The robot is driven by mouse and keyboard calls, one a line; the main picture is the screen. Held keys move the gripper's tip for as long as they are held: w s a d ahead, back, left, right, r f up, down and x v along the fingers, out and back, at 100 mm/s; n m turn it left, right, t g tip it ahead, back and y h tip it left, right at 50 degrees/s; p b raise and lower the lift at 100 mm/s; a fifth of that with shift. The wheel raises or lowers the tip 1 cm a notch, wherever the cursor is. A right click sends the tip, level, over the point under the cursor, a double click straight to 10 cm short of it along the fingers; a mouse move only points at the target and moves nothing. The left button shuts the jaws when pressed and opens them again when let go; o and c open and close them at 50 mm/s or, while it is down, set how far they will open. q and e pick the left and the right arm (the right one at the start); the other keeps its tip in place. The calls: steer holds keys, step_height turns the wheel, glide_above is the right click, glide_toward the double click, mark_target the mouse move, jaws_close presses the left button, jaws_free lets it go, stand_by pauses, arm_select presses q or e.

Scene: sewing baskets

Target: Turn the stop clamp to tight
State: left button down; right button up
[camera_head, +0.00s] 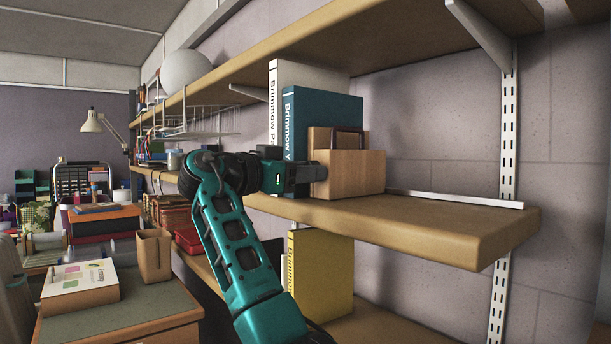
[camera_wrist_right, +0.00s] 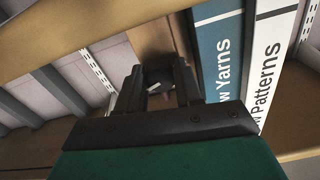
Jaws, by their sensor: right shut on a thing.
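My right gripper (camera_head: 316,173) reaches in from the left of a light wooden block (camera_head: 358,174) at the end of the book row on the middle shelf. In the right wrist view my right gripper (camera_wrist_right: 160,92) is shut on a dark, rounded knob (camera_wrist_right: 158,76), which I take to be the stop clamp. The knob has a small pale mark and sits against a brown wooden face (camera_wrist_right: 150,38). The fingers cover its sides, so I cannot tell how far it is turned. The head view hides the knob. My left gripper is not in view.
A teal book (camera_head: 320,118) and a white book (camera_head: 312,78) stand upright beside the block. The middle shelf (camera_head: 440,220) is clear to the right. An upper shelf (camera_head: 400,35) overhangs it. A yellow book (camera_head: 322,275) stands below. A cluttered desk (camera_head: 120,315) is at left.

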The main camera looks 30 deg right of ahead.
steer(key=shift+m, duration=1.6)
steer(key=shift+b, duration=0.3)
steer(key=o, duration=1)
steer(key=shift+o, duration=0.2)
